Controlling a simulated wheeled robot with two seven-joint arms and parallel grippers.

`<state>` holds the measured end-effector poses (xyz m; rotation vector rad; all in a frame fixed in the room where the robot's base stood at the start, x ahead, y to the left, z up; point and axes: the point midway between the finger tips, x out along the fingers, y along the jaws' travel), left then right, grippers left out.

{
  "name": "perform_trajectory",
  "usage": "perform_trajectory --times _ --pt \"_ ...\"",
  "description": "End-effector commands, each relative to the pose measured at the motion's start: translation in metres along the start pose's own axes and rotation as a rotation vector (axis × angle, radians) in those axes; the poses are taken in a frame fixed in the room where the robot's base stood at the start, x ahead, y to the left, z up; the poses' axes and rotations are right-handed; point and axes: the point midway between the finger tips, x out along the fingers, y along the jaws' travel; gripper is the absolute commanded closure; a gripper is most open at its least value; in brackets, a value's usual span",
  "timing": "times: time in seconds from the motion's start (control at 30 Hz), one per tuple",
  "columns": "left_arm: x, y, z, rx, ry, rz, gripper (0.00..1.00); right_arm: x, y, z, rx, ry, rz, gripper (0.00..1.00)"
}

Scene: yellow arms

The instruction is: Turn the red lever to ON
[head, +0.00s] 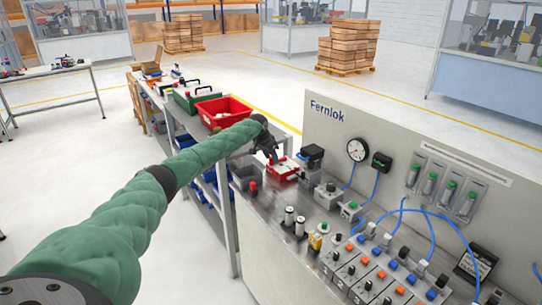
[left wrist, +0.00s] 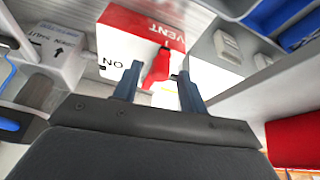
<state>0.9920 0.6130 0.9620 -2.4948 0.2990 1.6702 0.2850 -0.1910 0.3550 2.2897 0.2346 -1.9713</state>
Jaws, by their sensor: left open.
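The red lever (left wrist: 158,66) sits on a red and white block (left wrist: 128,24) in the left wrist view. The block reads VENT on its red part and ON on its white part, both upside down. My left gripper (left wrist: 159,73) is open, with one finger on either side of the lever and visible gaps beside it. In the head view, my left gripper (head: 270,156) is at the red block (head: 284,170) on the steel bench. The gripper and arm partly hide the block there, and the lever is not clear. My right gripper is not in view.
The Fernlok panel (head: 335,125) stands behind the bench, with a gauge (head: 357,150) and blue hoses. Several fittings and valves crowd the bench to the right. A grey block (left wrist: 215,45) is beside the lever block.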

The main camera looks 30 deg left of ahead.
Motion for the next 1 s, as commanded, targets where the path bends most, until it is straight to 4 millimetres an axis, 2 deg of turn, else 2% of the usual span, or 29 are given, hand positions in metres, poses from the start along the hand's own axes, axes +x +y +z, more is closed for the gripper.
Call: perform_trajectory --times 0.33,0.53,0.83,1.0 --pt "0.003 0.0 0.0 0.0 0.0 -0.001 0.6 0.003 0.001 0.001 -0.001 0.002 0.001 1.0" --pt "0.003 0.0 0.0 0.0 0.0 0.0 0.99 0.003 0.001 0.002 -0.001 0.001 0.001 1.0" --pt "0.004 0.003 -0.003 -0.002 0.001 -0.001 1.0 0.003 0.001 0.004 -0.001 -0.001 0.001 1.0" --pt "0.009 0.019 -0.015 -0.015 0.002 -0.005 1.0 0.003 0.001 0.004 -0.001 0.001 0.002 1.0"
